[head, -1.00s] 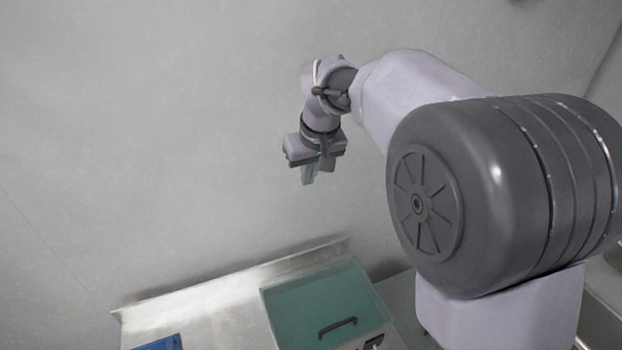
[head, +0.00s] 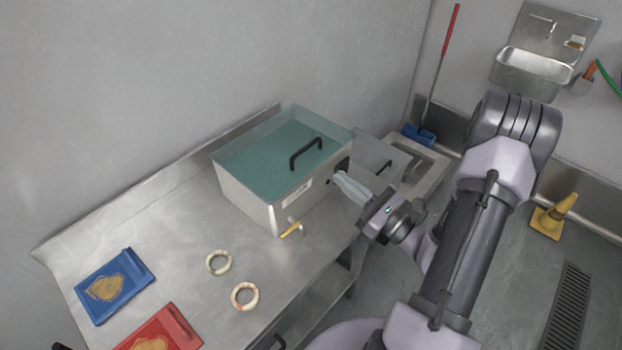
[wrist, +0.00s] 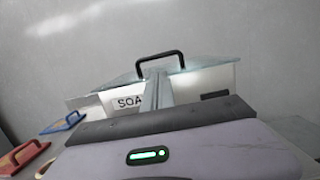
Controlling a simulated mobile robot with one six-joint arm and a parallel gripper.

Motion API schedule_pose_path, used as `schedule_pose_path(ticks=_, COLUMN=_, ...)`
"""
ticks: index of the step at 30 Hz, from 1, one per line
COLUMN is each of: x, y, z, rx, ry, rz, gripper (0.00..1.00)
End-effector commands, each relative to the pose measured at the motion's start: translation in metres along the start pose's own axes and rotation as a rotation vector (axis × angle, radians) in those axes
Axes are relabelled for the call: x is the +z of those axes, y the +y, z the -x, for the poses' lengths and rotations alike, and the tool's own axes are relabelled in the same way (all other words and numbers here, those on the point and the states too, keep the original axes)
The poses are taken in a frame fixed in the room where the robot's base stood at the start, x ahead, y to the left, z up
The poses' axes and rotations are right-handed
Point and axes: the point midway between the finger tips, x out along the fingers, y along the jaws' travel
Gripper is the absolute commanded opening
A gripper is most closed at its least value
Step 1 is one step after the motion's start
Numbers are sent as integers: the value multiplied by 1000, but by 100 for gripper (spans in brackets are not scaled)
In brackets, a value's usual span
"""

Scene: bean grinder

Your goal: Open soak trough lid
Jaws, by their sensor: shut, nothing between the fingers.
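The soak trough (head: 262,205) is a steel box on the steel table, with a clear, teal-looking lid (head: 262,160) lying shut on top. A black bar handle (head: 305,153) stands on the lid near its right side. In the wrist view, the handle (wrist: 160,62) rises just beyond my fingers, and part of the trough's label (wrist: 130,102) reads "SOA". My gripper (head: 342,180) is shut and empty beside the trough's right end, apart from the handle. Its fingers (wrist: 156,85) cover part of the trough front in the wrist view.
A yellow-handled tap (head: 291,229) sticks out from the trough front. Two pale rings (head: 245,296), a blue board (head: 112,285) and a red board (head: 165,328) lie on the table (head: 190,235). A wall stands close behind.

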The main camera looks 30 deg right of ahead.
Motion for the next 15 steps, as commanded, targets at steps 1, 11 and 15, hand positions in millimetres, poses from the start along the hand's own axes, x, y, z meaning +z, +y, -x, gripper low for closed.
schedule_pose_path(ticks=1, x=0, y=2, z=-11, rx=7, ry=-1, rz=2, gripper=0)
schedule_pose_path(ticks=11, x=1, y=3, z=-71, rx=10, ry=0, rz=3, gripper=0)
schedule_pose_path(ticks=15, x=1, y=2, z=-82, rx=9, ry=0, rz=2, gripper=0)
